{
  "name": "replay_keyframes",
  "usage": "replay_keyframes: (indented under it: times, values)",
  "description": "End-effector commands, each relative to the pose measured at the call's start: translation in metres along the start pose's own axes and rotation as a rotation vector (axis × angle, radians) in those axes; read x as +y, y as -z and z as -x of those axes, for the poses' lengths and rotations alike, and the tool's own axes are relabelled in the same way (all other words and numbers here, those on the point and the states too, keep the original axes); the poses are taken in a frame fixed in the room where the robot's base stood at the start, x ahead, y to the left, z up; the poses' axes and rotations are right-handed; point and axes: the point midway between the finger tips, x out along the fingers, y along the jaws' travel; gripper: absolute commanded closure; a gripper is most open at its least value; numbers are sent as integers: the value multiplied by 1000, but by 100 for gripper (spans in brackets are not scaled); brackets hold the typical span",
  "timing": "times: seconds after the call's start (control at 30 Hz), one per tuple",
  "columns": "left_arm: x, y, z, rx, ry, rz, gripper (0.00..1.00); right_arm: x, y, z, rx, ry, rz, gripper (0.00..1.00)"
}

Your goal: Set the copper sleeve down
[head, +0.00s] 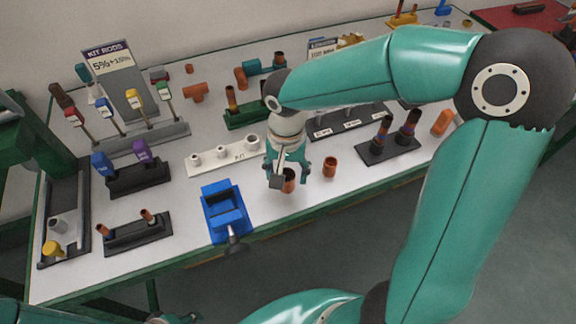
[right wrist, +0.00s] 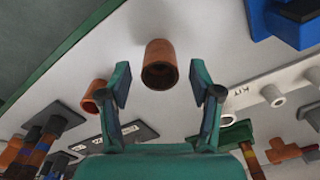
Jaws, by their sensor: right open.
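The copper sleeve (head: 289,183) is a short brown-orange tube with a dark bore, standing on the white tabletop near its front edge. My right gripper (head: 284,179) is pointed down at it, and a finger partly hides it. In the right wrist view, the sleeve (right wrist: 160,64) is centred ahead of the open fingers (right wrist: 160,84), with a visible gap on both sides. A second, similar copper sleeve (head: 330,167) stands a little to the right; it also shows in the right wrist view (right wrist: 94,95).
A blue vise (head: 224,212) stands left of the sleeve. A white holder with pale fittings (head: 222,156) lies behind, and a black holder with dark rods (head: 388,150) stands to the right. The green table edge (head: 270,218) is close in front. Bare tabletop surrounds both sleeves.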

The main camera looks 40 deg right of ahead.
Motion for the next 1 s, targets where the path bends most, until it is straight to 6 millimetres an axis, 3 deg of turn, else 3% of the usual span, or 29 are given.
replay_keyframes:
  times: [0.27,0.7,1.0]
  values:
    - [2,0,5,0,0,0,60,-1,1,27,3,4,-1,36]
    - [5,0,14,0,0,0,60,-1,0,109,2,3,2,36]
    - [5,0,14,0,0,0,60,-1,0,122,0,1,1,36]
